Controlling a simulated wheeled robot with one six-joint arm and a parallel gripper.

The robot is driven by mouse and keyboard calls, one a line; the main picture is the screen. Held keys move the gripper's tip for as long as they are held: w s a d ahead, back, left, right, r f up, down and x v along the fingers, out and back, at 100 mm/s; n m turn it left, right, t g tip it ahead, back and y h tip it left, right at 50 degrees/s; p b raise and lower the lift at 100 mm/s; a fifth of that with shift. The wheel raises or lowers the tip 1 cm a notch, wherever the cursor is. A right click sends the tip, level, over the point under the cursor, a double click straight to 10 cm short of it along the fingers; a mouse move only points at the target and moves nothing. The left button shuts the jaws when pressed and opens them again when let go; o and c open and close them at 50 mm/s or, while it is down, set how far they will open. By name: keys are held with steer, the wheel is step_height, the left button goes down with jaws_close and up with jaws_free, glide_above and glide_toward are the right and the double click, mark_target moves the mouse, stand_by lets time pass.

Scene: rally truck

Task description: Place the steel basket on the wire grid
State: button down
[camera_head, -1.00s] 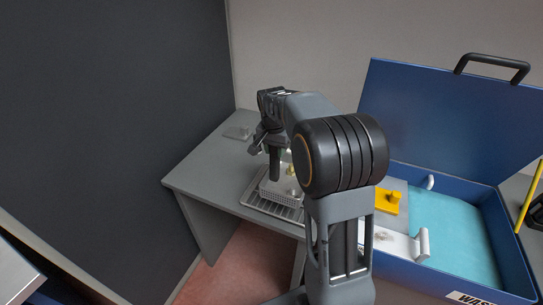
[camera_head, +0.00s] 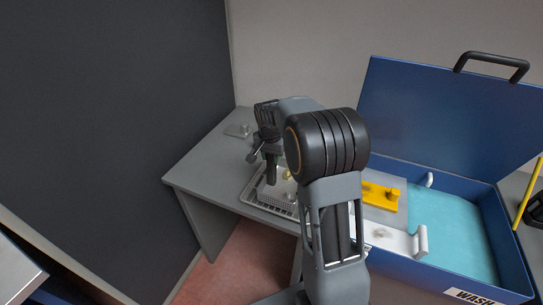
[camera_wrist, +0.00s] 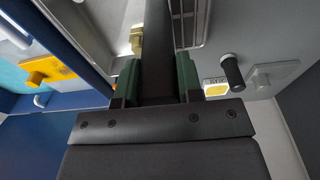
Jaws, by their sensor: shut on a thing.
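My gripper (camera_head: 270,178) hangs over the far desk, pointing down. In the wrist view its green fingers (camera_wrist: 158,80) are shut on a dark upright bar (camera_wrist: 158,40), which looks like the handle of the steel basket. The pale steel basket (camera_head: 284,189) shows partly behind the fingers in the head view, over the wire grid (camera_head: 268,207). The grid's bars also show at the top of the wrist view (camera_wrist: 188,25). My arm hides part of both. I cannot tell whether the basket touches the grid.
A small plate with a knob (camera_head: 238,130) lies at the desk's back left; it also shows in the wrist view (camera_wrist: 272,75). An open blue wash box (camera_head: 455,225) with a yellow part (camera_head: 380,195) stands right. A dark panel (camera_head: 110,120) borders the left.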

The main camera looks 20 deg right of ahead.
steer(key=c, duration=0.8)
jaws_free()
steer(key=shift+f, duration=0.1)
steer(key=r, duration=0.7)
steer(key=s+a+r, duration=0.1)
steer(key=r, duration=0.3)
steer(key=shift+r, duration=0.2)
steer(key=shift+s+r, duration=0.1)
steer(key=shift+r, duration=0.2)
steer(key=shift+s+a+f+n+t+y, duration=0.15)
steer(key=shift+s+a+f+n+t, duration=0.85)
steer(key=shift+s, duration=2.7)
steer(key=shift+s+a+f+n+t+y, duration=0.15)
steer(key=shift+s+a+f+n, duration=0.6)
steer(key=shift+s+n, duration=2.1)
steer(key=shift+s+a+f+n+t+y, duration=0.2)
steer(key=shift+s+a+f+n+t, duration=0.75)
steer(key=shift+s, duration=3.55)
steer(key=shift+a+r+m+g, duration=0.3)
steer(key=shift+a+r+g, duration=0.1)
steer(key=shift+r+g, duration=0.15)
